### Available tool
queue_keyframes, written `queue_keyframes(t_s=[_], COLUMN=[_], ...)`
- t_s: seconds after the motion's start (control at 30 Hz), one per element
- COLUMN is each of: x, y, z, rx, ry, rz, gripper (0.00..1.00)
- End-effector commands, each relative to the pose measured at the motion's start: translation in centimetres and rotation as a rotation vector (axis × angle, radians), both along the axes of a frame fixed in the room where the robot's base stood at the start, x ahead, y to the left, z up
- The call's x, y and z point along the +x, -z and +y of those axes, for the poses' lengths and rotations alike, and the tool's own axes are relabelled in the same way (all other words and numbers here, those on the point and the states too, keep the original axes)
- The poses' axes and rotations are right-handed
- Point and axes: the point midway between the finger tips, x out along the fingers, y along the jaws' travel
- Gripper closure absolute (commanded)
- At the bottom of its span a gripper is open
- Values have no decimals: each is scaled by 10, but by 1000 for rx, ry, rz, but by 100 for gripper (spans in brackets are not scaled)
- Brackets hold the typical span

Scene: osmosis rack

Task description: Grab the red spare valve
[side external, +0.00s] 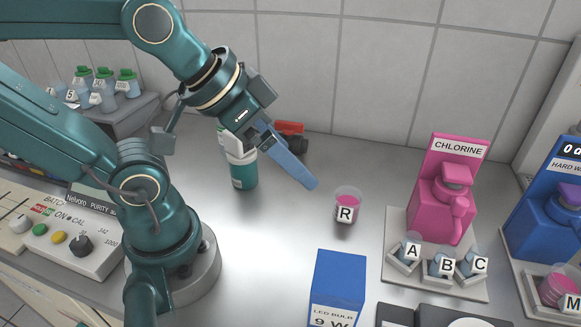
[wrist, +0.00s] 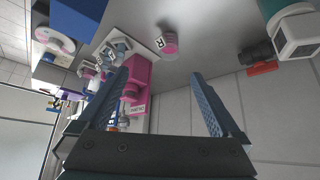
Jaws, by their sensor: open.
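The red spare valve (side external: 290,128), a red handle with a dark body, lies on the bench near the tiled wall in the side view. It is partly hidden behind my gripper. My gripper (side external: 310,183) is angled down to the right, in front of the valve and apart from it. In the wrist view the valve's red part (wrist: 262,68) and black body (wrist: 257,52) are to the right, outside the fingers. My gripper's two blue fingers (wrist: 158,78) are spread in the wrist view, with nothing held between them.
A teal bottle (side external: 243,172) stands left of the valve. A cup labelled R (side external: 346,208) stands right of my fingertips. The pink chlorine dispenser (side external: 444,195) and cups A, B, C are to the right. A blue bulb box (side external: 338,283) is in front. Bench between is clear.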

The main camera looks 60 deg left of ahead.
Motion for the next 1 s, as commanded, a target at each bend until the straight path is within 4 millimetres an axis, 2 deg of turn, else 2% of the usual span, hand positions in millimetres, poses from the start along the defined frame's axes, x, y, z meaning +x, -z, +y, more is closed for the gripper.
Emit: queue_keyframes(t_s=[0.1,0.17,0.27,0.33,0.4,0.5,0.6,0.73,0.87,1.0], x=[40,65,103,124,133,129,115,103,100,105], y=[-22,-32,-38,-33,-20,4,30,54,63,70], z=[-10,-4,26,63,105,158,192,207,213,219], rx=[-69,-99,-115,-94,-50,21,66,72,76,76], ry=[8,-35,-176,-320,-471,-667,-806,-882,-899,-900], rz=[-152,-224,-317,-352,-354,-315,-250,-175,-151,-152], gripper=[0,0,0,0,0,0,0,0,0,0])
